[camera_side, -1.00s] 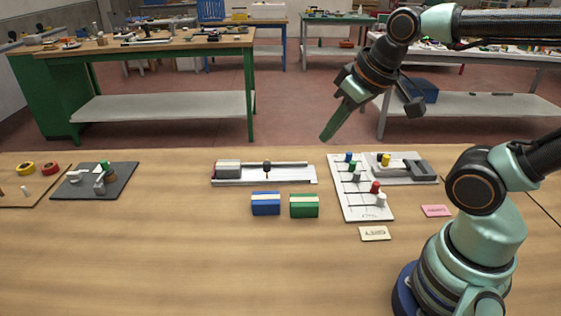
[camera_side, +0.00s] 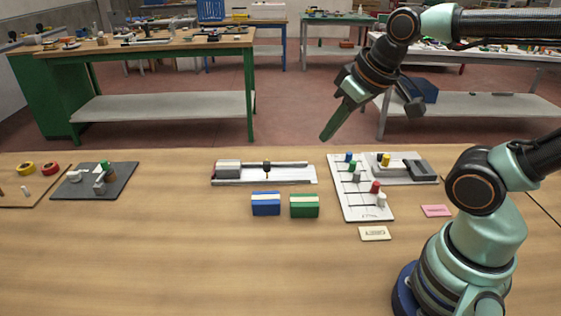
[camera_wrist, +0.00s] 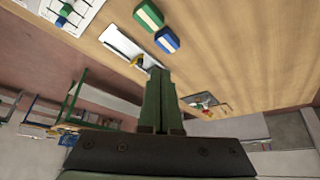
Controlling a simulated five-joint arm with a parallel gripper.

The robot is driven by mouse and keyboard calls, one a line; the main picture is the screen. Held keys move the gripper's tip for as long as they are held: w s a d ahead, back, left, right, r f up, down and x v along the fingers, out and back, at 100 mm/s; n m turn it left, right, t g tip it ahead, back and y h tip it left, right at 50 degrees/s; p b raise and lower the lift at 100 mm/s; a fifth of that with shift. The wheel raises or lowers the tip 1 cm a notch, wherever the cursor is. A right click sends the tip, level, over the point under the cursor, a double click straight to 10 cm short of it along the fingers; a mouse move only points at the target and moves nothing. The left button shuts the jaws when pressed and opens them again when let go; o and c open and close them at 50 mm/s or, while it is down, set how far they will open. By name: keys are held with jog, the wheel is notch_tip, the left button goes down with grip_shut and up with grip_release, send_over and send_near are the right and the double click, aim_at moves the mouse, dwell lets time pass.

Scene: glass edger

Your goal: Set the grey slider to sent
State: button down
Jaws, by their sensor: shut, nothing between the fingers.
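A white slider board (camera_side: 347,204) lies on the bench in the side view, with several dark slots and coloured knobs. The grey slider (camera_side: 357,176) is the middle knob, between the green knob (camera_side: 352,166) and the red knob (camera_side: 375,187). A pale card (camera_side: 375,233) and a pink card (camera_side: 436,211) lie near the board; their lettering is too small to read. My gripper (camera_side: 325,137) is shut and empty, in the air above the bench's back part, left of the board. In the wrist view the shut fingers (camera_wrist: 160,75) show; the board (camera_wrist: 82,14) is only partly visible.
A blue block (camera_side: 265,204) and a green block (camera_side: 304,206) stand left of the board. Behind them is a white rail fixture (camera_side: 300,176). A grey tray (camera_side: 422,180) adjoins the board. A dark mat (camera_side: 75,190) lies far left. The front bench is clear.

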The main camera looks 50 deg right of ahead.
jog(key=c, duration=0.9)
grip_release()
jog(key=shift+w+d, duration=0.1)
jog(key=shift+d, duration=0.05)
jog(key=shift+o, duration=0.9)
jog(key=w+d+f+m+g, duration=0.1)
jog(key=w+d+f, duration=0.1)
jog(key=d, duration=0.3)
jog(key=w+d+f+m+g, duration=0.1)
jog(key=w+d+f+g, duration=0.1)
jog(key=d, duration=0.4)
jog(key=shift+d+m+h, duration=0.2)
jog(key=shift+m+h, duration=0.1)
jog(key=shift+h, duration=0.1)
jog(key=m+g, duration=0.2)
jog(key=g, duration=0.1)
send_over(357, 172)
notch_tip(357, 172, down, 7)
jog(key=shift+y, duration=0.4)
notch_tip(357, 172, down, 12)
jog(key=shift+s+f, duration=0.1)
grip_shut()
